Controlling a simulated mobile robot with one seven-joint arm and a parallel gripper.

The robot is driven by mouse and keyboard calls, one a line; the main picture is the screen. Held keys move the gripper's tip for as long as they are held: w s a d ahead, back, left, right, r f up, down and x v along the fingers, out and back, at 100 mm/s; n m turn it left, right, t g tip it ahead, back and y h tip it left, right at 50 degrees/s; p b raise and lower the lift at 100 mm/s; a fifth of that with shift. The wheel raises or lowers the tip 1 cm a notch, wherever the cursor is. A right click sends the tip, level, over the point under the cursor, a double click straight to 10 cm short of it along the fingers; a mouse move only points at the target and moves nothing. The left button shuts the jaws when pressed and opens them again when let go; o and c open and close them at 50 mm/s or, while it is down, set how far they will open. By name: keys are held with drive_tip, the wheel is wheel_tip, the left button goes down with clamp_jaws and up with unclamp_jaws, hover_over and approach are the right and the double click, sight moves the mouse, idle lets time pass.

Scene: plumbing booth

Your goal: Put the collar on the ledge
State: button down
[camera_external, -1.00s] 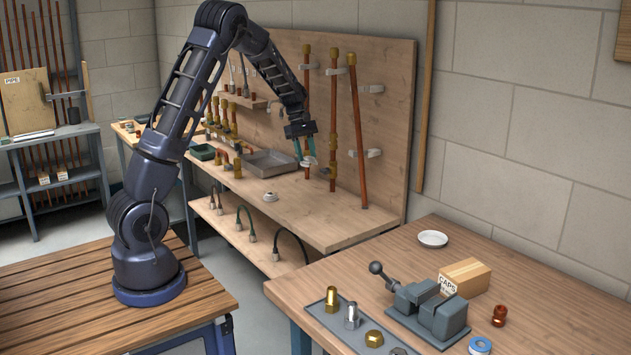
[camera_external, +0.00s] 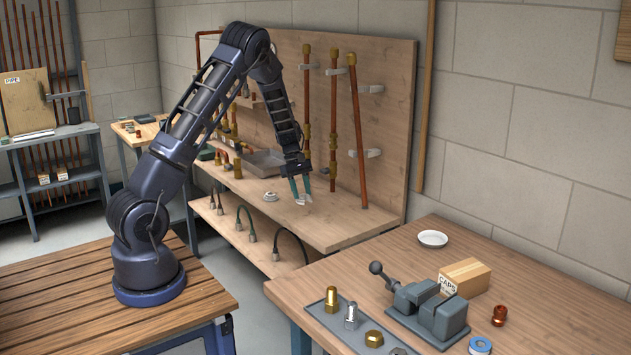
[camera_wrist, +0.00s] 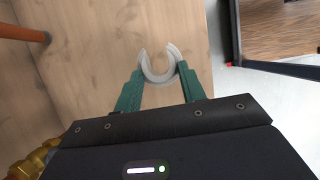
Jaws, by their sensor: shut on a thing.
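My gripper (camera_external: 300,188) (camera_wrist: 158,82) points down over the wooden bench with its green fingers shut on a pale, open-sided collar (camera_wrist: 157,66). The collar's open side faces away from the palm in the wrist view. It also shows as a small pale shape (camera_external: 304,199) in the external view. It appears to be a little above the bench top; I cannot tell whether it touches. A small wooden ledge on the back board is mostly hidden behind my arm. The bench top (camera_external: 330,232) forms a wide flat surface below the gripper.
Upright copper pipes (camera_external: 358,130) with brass fittings stand at the back board, right of the gripper. A white round fitting (camera_external: 270,196) and a grey tray (camera_external: 262,163) lie to the left. The bench's front right is clear. A separate table holds a vise (camera_external: 430,308).

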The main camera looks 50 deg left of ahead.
sight(301, 201)
drive_tip(key=shift+f, duration=2.55)
drive_tip(key=c, duration=0.8)
unclamp_jaws()
